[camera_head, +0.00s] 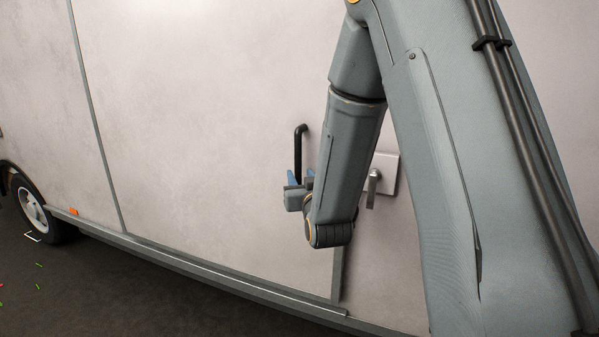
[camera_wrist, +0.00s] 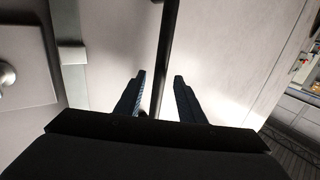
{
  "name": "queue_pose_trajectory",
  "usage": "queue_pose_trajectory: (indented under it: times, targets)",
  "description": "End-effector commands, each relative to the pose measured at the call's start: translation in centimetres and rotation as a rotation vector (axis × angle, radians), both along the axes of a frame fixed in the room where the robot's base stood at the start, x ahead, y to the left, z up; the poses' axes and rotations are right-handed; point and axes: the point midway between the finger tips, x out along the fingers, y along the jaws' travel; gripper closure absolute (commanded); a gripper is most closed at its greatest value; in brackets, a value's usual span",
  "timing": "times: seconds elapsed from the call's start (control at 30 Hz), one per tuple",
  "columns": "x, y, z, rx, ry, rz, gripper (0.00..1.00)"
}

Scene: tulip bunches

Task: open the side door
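The side door (camera_head: 210,110) is a large pale panel on the van's side and looks closed, flush with the wall. Its black bar handle (camera_head: 299,150) stands upright near the door's right edge. My gripper (camera_head: 301,176) is at the handle's lower end. In the wrist view my gripper (camera_wrist: 158,86) is open, with one dark blue finger on each side of the handle (camera_wrist: 168,45). The bar runs between the fingers, and a gap shows beside it. Whether either finger touches it I cannot tell. My arm hides part of the door's right edge.
A metal lever on a pale square plate (camera_head: 390,167) is just right of my forearm; the plate also shows in the wrist view (camera_wrist: 25,75). A grey sill (camera_head: 200,265) runs below the door. A wheel (camera_head: 32,210) is at the left. Dark ground lies in front.

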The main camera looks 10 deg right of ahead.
Motion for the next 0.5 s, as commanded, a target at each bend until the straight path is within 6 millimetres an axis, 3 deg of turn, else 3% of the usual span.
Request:
queue_pose_trajectory:
  times: [0.2,0.5]
  targets:
    - [1.9,-0.1,0.0,0.000,0.001,0.000,0.64]
    - [2.1,-0.1,-0.1,0.000,0.002,0.000,0.64]
